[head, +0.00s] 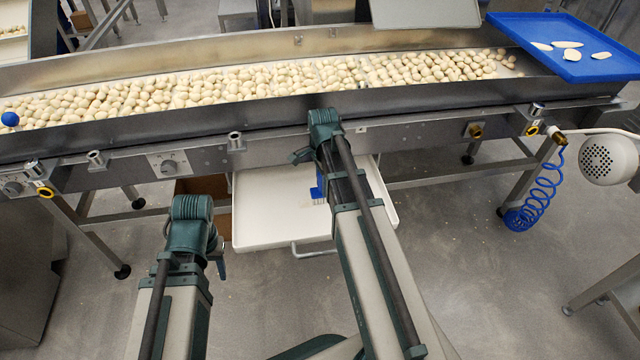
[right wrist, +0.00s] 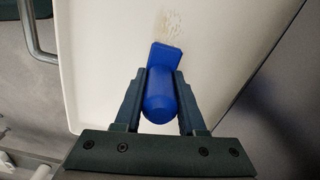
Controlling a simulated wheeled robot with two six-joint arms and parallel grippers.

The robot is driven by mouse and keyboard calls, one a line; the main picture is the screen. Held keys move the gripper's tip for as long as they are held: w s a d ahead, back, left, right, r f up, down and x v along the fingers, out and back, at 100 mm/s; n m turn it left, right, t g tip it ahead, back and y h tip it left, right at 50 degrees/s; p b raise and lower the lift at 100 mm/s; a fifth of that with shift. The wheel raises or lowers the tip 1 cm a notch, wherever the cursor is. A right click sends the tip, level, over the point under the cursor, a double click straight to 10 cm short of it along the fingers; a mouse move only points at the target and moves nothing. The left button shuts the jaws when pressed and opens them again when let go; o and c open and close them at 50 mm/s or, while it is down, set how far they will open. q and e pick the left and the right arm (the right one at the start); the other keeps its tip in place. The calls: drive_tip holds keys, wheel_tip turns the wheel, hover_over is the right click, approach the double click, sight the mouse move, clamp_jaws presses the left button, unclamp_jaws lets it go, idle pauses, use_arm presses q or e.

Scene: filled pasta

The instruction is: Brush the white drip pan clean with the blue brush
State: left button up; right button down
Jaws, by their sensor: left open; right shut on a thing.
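The white drip pan (head: 270,205) is pulled out below the conveyor; it fills much of the right wrist view (right wrist: 95,75). My right gripper (right wrist: 163,82) is shut on the handle of the blue brush (right wrist: 160,95), over the pan. In the head view the blue brush (head: 317,186) is partly hidden by my right arm, with pale bristles at its lower end. A speckled brownish smear (right wrist: 172,28) lies on the pan just beyond the brush head. I cannot tell whether the bristles touch the pan. My left gripper (head: 219,266) is open and empty, left of the pan.
The conveyor (head: 250,85) full of filled pasta runs above the pan, its front frame close to my right arm. A metal handle (head: 313,252) sticks out from the pan's front. A blue tray (head: 530,30) with pale pieces rests at the right. The floor in front is clear.

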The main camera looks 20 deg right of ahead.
drive_tip(key=shift+a, duration=0.15)
drive_tip(key=shift+w+a+f, duration=0.1)
drive_tip(key=shift+w+a, duration=0.15)
drive_tip(key=shift+a, duration=0.65)
drive_tip(key=shift+w+a, duration=0.2)
drive_tip(key=shift+a, duration=0.65)
drive_tip(key=shift+w+a, duration=0.25)
drive_tip(key=shift+a, duration=0.65)
drive_tip(key=shift+w+a, duration=0.25)
drive_tip(key=shift+a, duration=0.6)
wheel_tip(320, 180, up, 6)
drive_tip(key=p, duration=0.6)
drive_tip(key=shift+d, duration=0.1)
wheel_tip(320, 180, up, 3)
drive_tip(key=p, duration=0.3)
